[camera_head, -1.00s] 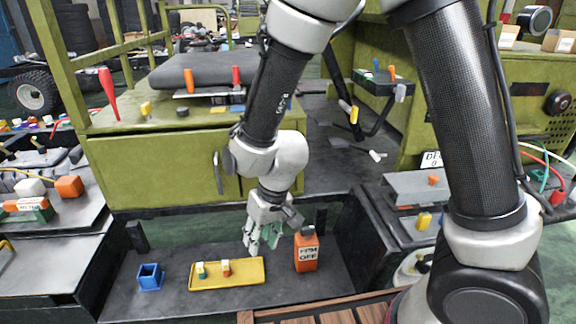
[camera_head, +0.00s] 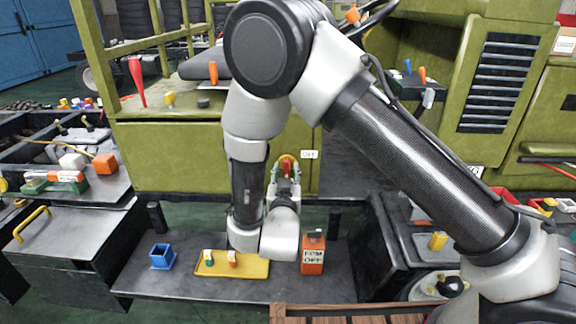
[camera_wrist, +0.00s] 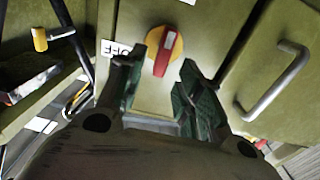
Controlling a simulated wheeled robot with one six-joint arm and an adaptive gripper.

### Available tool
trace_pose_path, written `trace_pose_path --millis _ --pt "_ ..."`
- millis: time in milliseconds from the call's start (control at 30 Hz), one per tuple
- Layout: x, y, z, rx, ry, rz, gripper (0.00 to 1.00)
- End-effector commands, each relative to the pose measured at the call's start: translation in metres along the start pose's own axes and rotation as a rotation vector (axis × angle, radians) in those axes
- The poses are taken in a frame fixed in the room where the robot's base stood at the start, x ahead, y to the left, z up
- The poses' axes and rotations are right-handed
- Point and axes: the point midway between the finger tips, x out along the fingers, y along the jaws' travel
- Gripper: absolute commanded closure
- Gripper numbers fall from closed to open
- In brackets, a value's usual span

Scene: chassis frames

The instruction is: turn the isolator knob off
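The isolator knob (camera_wrist: 165,52) is a red bar on a round yellow plate, on the front of the green cabinet. In the wrist view its bar stands nearly upright, with a slight tilt. In the head view the knob (camera_head: 287,165) shows just above my gripper (camera_head: 285,187), partly hidden by it. In the wrist view my gripper (camera_wrist: 157,68) is open, its two dark fingers pointing at the knob, one on each side below it. The gap between them looks empty; I cannot tell whether they touch the knob. A white OFF label (camera_head: 310,154) is right of the knob.
Below on the dark shelf (camera_head: 150,282) are a blue box (camera_head: 162,256), a yellow tray (camera_head: 215,270) with small parts and an orange box (camera_head: 313,260) with a label. A metal handle (camera_wrist: 280,85) is right of the knob in the wrist view.

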Motion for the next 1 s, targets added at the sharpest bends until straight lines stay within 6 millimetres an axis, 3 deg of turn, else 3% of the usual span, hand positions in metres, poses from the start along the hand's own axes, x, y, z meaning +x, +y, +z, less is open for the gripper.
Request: trace_pose_path --millis 100,300,633,833,1000 --pt "0.022 0.001 0.000 0.001 -0.001 0.003 0.64" --pt "0.046 0.000 0.001 0.000 -0.003 0.000 0.64" --pt "0.051 0.000 0.001 0.000 -0.003 -0.002 0.64" --pt "0.051 0.000 0.001 0.000 -0.003 -0.002 0.99" --pt "0.051 0.000 0.001 -0.001 -0.003 -0.002 1.00"
